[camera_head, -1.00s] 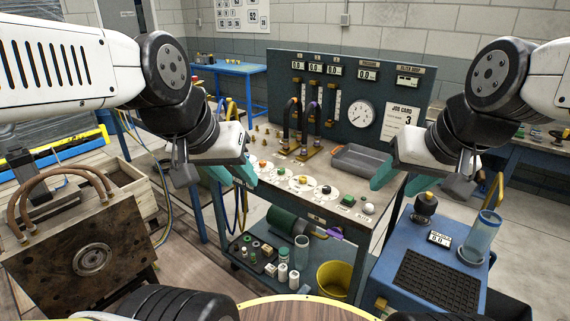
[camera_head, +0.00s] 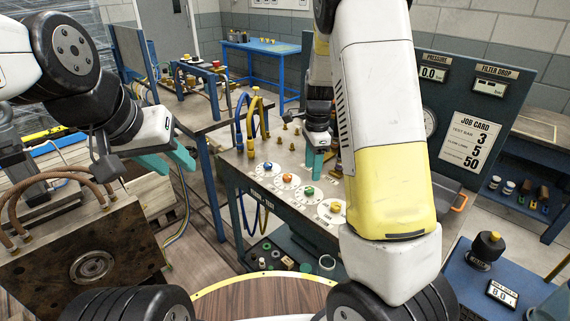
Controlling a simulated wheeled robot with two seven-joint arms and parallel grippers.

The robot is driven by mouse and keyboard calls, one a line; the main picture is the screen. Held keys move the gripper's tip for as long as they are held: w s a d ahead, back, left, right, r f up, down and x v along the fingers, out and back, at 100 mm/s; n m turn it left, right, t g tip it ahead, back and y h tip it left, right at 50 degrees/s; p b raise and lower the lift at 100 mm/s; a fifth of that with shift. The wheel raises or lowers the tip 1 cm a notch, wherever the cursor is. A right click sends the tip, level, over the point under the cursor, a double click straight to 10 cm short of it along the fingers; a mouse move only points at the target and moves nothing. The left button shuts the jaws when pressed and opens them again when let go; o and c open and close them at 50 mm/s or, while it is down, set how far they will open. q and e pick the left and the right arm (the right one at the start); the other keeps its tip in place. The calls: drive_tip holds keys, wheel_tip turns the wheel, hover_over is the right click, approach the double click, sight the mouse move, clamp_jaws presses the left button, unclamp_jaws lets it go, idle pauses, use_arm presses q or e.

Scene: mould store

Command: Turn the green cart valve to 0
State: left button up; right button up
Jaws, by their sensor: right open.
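The green cart valve (camera_head: 308,191) is a small round knob on a white dial on the cart top (camera_head: 236,159). It stands in a row with a blue knob (camera_head: 267,166), an orange knob (camera_head: 287,177) and a yellow knob (camera_head: 335,207). Its pointer and scale are too small to read. My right gripper (camera_head: 318,162) is open, pointing down just behind the row and apart from the green valve; my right arm partly hides it. My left gripper (camera_head: 168,161) has its teal fingers apart, empty, left of the cart.
Yellow and blue hoses (camera_head: 255,115) rise at the cart's back left. My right arm hides much of the cart's right part and the panel. A blue station (camera_head: 465,270) stands at right, a metal mould block (camera_head: 65,255) at left. A blue table (camera_head: 262,47) is behind.

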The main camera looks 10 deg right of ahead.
sight(309, 189)
drive_tip(key=shift+w+a+f, duration=0.1)
drive_tip(key=shift+w+f, duration=0.3)
drive_tip(key=shift+w, duration=0.1)
drive_tip(key=shift+w+f, duration=0.15)
drive_tip(key=shift+f, duration=0.15)
wheel_tip(309, 189, down, 7)
drive_tip(key=shift+f, duration=0.1)
clamp_jaws()
